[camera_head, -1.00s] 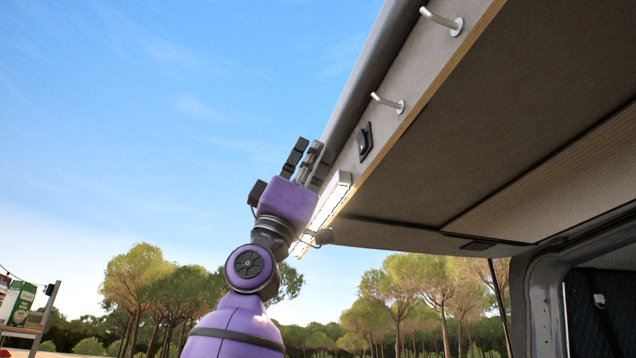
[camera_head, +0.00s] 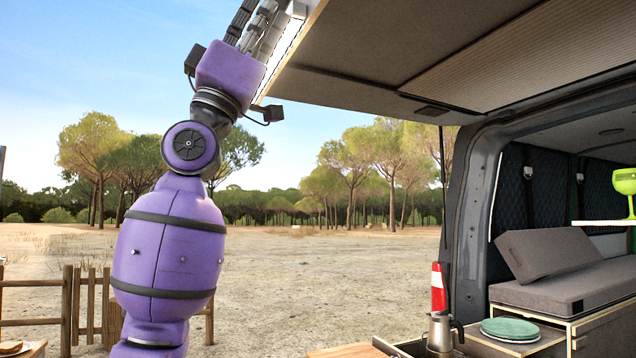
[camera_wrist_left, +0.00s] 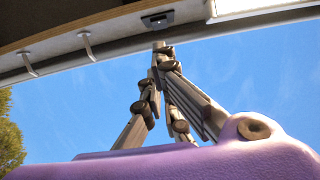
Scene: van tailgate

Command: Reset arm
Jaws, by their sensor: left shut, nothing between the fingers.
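My left arm rises on the left of the head view, purple and nearly upright. Its gripper (camera_head: 258,22) is at the top edge, beside the light bar (camera_head: 284,45) under the raised tailgate; the fingertips are partly cut off there. In the left wrist view the gripper (camera_wrist_left: 160,50) points up with its fingers brought together and nothing between them. Behind the fingertips there is the tailgate edge with a small dark switch (camera_wrist_left: 158,19) and white hooks (camera_wrist_left: 87,46). I cannot tell whether the fingers touch the tailgate. My right gripper is in neither view.
The raised tailgate (camera_head: 400,45) overhangs the upper right. Below are the van interior with a grey cushioned bench (camera_head: 560,285), a moka pot (camera_head: 440,333), green plates (camera_head: 510,328) and a red-white cone (camera_head: 438,288). A wooden fence (camera_head: 68,310) stands lower left. Open ground lies between.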

